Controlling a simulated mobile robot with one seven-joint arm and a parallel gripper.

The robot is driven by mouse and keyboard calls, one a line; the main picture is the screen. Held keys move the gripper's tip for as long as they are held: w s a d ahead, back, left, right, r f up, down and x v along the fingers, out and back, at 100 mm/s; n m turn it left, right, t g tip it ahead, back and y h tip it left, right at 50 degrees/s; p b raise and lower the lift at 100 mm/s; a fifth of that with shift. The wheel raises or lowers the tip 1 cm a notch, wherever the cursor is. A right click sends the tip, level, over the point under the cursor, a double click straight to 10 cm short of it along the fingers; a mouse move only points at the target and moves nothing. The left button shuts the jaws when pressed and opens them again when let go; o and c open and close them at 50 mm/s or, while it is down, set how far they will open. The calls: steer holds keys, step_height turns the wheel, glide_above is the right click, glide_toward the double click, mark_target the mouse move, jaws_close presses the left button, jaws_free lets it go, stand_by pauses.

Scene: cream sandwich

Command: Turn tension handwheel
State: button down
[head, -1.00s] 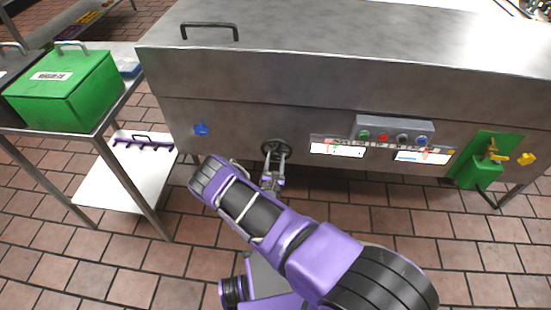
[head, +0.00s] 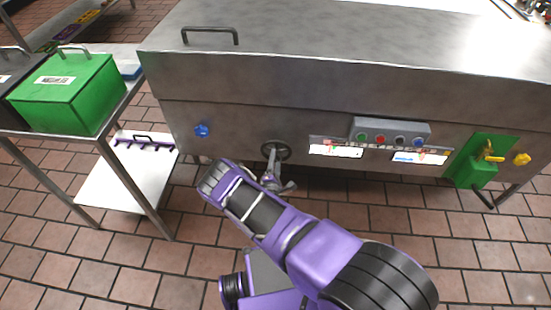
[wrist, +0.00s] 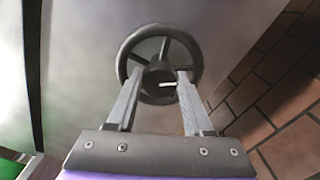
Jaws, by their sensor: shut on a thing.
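The tension handwheel (head: 287,150) is a dark grey ring with spokes, mounted on the front panel of the steel machine (head: 230,120). In the wrist view the handwheel (wrist: 197,55) faces me, with its rim, spokes and round hub (wrist: 158,86) showing. My gripper (head: 271,152) reaches the wheel from the front, below the panel's middle. In the wrist view my gripper's (wrist: 160,74) two grey fingers stand apart on either side of the hub, inside the rim, and are shut on the wheel's central part. The exact contact at the fingertips is hard to see.
A blue button (head: 202,130) is left of the wheel. A control box (head: 390,132) with several buttons and a green plate with yellow valves (head: 488,150) are to the right. A table with a green box (head: 68,95) stands at left. Tiled floor is open in front.

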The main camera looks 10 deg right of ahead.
steer(key=m+p, duration=0.1)
steer(key=m, duration=0.5)
steer(key=shift+m+p, duration=0.3)
stand_by(0.4)
steer(key=shift+c, duration=1.5)
jaws_free()
steer(key=shift+a+f, duration=0.1)
